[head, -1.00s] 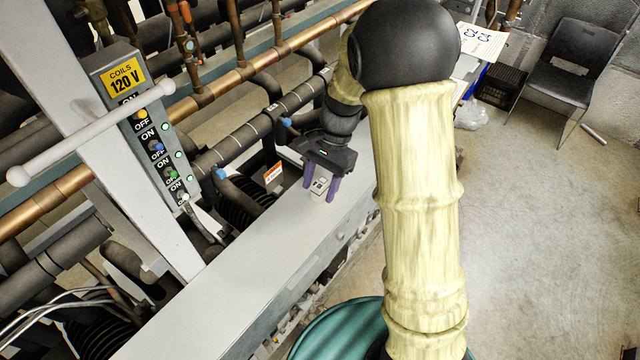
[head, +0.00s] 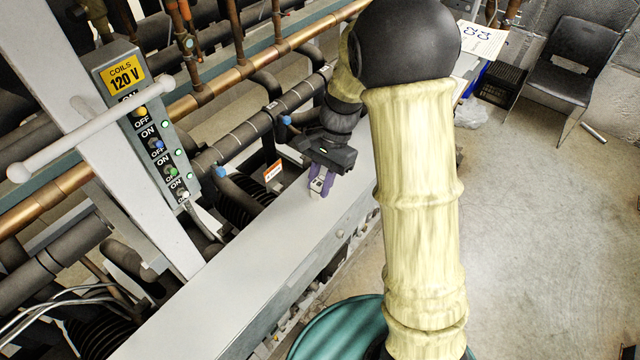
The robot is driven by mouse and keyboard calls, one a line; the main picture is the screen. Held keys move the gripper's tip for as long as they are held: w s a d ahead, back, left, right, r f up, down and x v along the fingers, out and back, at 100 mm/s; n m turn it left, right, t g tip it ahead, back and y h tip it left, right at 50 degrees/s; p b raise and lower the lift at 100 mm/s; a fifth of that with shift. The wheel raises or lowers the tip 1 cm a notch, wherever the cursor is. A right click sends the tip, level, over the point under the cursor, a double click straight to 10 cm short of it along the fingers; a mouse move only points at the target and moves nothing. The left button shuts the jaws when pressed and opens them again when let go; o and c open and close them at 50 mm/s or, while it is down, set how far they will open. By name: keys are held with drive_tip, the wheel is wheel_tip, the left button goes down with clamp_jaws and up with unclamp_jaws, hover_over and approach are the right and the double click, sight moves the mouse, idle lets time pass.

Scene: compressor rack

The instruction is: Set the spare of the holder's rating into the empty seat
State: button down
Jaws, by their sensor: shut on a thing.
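My gripper (head: 321,184) is over the grey rack beam (head: 235,265), its purple fingers pointing down. The fingers are shut on a small light-grey block (head: 317,194), most of which they hide. The block is at or just above the beam's top; I cannot tell if it touches. Its rating cannot be read. The control box (head: 119,73) at the left carries a yellow label reading "COILS 120 V", with several coloured switches and lit lamps below. No empty seat can be made out.
A white handle bar (head: 90,130) sticks out before the control box. Copper and black-insulated pipes (head: 262,122) run behind the beam. A small orange-and-white tag (head: 273,171) stands near the gripper. A black chair (head: 570,75) stands on open floor at the right.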

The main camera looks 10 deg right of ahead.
sight(320, 180)
drive_tip(key=shift+r, duration=0.1)
drive_tip(key=shift+w+r, duration=0.15)
drive_tip(key=shift+r, duration=0.15)
wheel_tip(320, 180, up, 9)
drive_tip(key=b, duration=0.3)
drive_tip(key=shift+r, duration=0.1)
